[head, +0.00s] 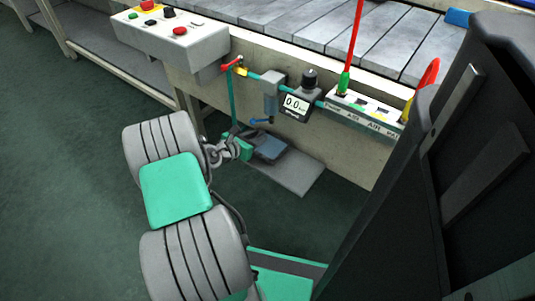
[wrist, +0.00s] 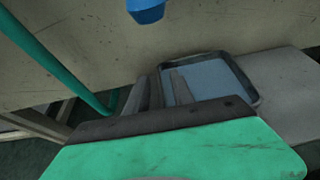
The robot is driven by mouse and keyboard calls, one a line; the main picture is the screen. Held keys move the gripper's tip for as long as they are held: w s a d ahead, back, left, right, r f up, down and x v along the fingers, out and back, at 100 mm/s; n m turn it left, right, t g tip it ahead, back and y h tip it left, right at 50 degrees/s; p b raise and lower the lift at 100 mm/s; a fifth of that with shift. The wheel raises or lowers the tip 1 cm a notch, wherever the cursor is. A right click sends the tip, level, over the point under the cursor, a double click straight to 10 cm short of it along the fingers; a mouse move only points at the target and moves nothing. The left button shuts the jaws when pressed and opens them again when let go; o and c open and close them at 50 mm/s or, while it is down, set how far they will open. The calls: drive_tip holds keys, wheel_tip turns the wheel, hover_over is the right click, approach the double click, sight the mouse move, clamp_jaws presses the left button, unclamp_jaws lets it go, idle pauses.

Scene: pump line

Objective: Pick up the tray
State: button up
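The tray (wrist: 222,77) is a shallow blue-grey tray with a dark raised rim, lying on a grey plate. In the head view the tray (head: 270,148) is at the foot of the conveyor's side panel, partly covered by my gripper (head: 240,146). In the wrist view the grey fingers of my gripper (wrist: 162,92) reach to the tray's left end. The fingers stand apart with a narrow gap, one over the tray's inside and the other at its left side. Contact with the rim cannot be made out, and the tray's near side is hidden behind my green gripper body.
The grey plate (head: 300,172) extends right of the tray. Above hang a blue nozzle (wrist: 146,10) and a teal hose (wrist: 60,62). A gauge (head: 296,103), a labelled strip (head: 365,118) and a button box (head: 172,38) are on the panel. The floor at left is clear.

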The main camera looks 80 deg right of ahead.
clamp_jaws()
idle(1.4)
